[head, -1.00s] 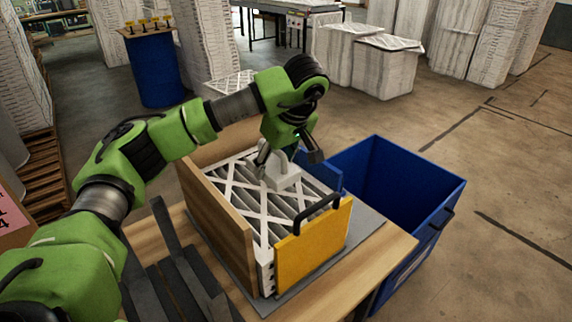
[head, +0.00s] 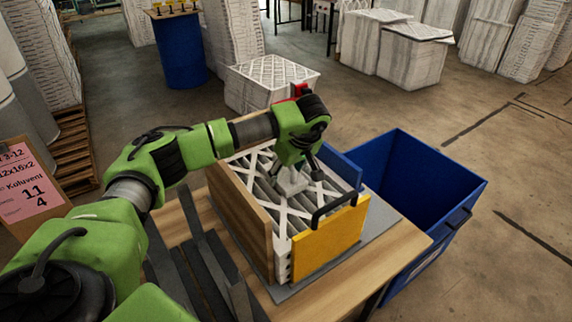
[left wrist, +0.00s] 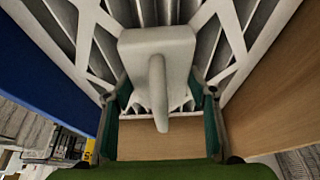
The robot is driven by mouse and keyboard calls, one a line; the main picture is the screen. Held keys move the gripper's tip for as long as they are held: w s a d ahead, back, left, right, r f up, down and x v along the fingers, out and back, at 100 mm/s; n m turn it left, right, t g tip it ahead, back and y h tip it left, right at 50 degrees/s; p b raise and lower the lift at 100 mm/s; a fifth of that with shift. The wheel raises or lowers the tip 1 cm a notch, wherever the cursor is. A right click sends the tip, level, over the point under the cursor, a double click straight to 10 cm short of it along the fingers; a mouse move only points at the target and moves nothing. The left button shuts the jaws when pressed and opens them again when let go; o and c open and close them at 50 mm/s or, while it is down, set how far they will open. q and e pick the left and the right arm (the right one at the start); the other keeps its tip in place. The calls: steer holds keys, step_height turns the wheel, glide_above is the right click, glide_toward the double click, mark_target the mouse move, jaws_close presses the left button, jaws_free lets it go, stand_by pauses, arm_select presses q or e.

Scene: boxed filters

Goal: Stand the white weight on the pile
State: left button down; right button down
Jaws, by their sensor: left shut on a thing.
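The white weight (head: 292,183) has a block-like body and a raised handle. It is over the top of the pile of pleated filters (head: 246,160), inside its box, near the middle. My left gripper (head: 297,172) is shut on the weight from above. In the left wrist view the weight (left wrist: 185,50) is between the two fingers, its handle toward the camera, with the white filter lattice (left wrist: 85,40) behind it. I cannot tell whether its underside touches the lattice. My right gripper is not in view.
A wooden side board (head: 240,212), a yellow front board (head: 325,243) with a black handle and a blue side panel (head: 340,166) stand around the pile. A blue bin (head: 455,185) is at the right. A pink sign (head: 30,188) is at the left.

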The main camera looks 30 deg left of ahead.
arm_select(q)
steer(key=shift+w+r, duration=0.1)
steer(key=shift+r, duration=0.05)
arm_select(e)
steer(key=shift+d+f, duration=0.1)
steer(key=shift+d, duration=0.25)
arm_select(q)
steer(key=c, duration=0.9)
jaws_free()
steer(key=shift+s+d, duration=0.1)
steer(key=shift+s, duration=0.15)
steer(key=b+v, duration=0.3)
steer(key=v, duration=0.7)
steer(key=shift+d+r+b, duration=0.25)
steer(key=shift+b, duration=0.05)
steer(key=shift+s+d+r, duration=0.1)
steer(key=shift+d+r, duration=0.05)
steer(key=shift+r, duration=0.45)
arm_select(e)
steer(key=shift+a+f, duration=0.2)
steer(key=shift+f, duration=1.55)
